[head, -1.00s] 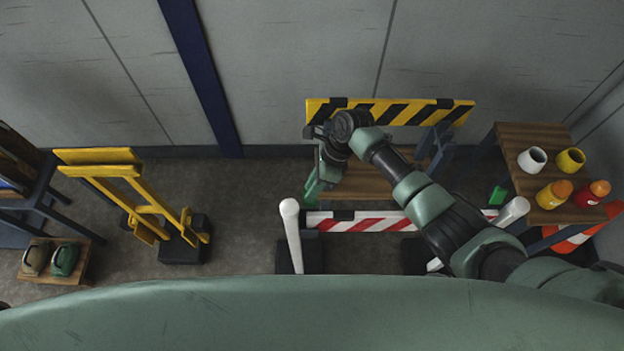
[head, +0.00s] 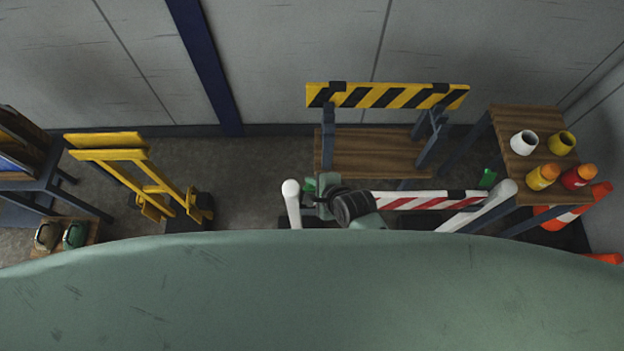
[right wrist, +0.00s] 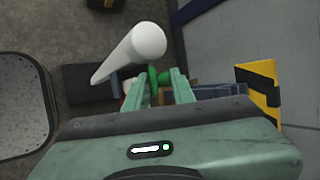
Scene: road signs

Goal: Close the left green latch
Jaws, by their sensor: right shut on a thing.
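The red-and-white barrier board (head: 425,200) runs between a white post (head: 292,203) on the left and another white post (head: 507,191) on the right. The left green latch (right wrist: 153,75) shows in the right wrist view, beside the rounded top of the left white post (right wrist: 140,47). My right gripper (right wrist: 159,80) is shut on this latch, with one finger on each side of it. In the head view my wrist hides most of the gripper and the board's left end. The right green latch (head: 487,179) stands up near the right post. My left gripper is not in view.
A yellow-and-black striped barrier (head: 388,95) with a wooden shelf (head: 375,155) stands behind. A wooden table (head: 512,165) with several jars is at the right, near an orange cone (head: 572,215). A yellow folding stand (head: 150,180) is at the left.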

